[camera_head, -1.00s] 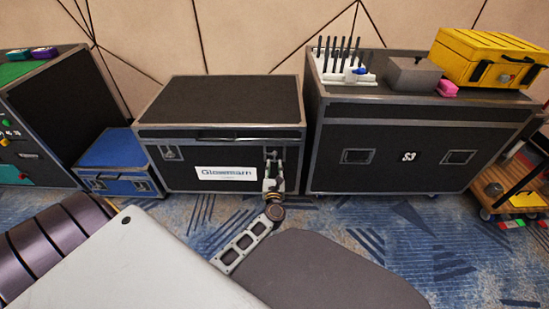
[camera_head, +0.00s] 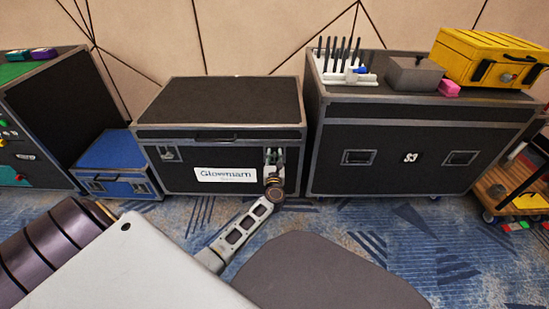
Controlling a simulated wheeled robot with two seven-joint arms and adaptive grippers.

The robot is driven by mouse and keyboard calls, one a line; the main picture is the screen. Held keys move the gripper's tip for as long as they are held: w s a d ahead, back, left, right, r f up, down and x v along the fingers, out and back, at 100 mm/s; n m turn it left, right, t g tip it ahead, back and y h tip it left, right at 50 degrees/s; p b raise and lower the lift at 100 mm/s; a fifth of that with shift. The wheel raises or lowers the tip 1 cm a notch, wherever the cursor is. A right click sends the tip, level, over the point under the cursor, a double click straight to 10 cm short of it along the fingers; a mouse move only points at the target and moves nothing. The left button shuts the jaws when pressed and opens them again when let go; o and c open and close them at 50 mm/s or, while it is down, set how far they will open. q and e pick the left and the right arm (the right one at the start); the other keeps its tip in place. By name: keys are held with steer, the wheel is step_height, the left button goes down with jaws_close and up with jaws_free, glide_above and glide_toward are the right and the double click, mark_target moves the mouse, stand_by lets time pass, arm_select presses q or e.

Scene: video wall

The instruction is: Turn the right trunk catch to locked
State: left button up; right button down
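The black trunk (camera_head: 215,103) with grey edges and a white name label (camera_head: 226,174) stands on the carpet, its lid down. Its left catch (camera_head: 170,153) shows on the front, left of the label. My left gripper (camera_head: 274,156) is at the upper right of the trunk's front, where the right catch sits. The fingers and wrist cover that catch, so its position is hidden. The fingers look close to the catch, but I cannot tell whether they touch it or how far apart they are. My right gripper is not in view.
A blue case (camera_head: 113,152) stands close to the trunk's left. A larger black case (camera_head: 410,137) stands close on its right, with a yellow case (camera_head: 491,57) and a pen rack (camera_head: 340,65) on top. Patterned carpet (camera_head: 390,230) lies free in front.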

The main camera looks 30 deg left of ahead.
arm_select(q)
jaws_close()
steer(key=shift+r, duration=0.1)
steer(key=shift+r, duration=0.1)
stand_by(0.3)
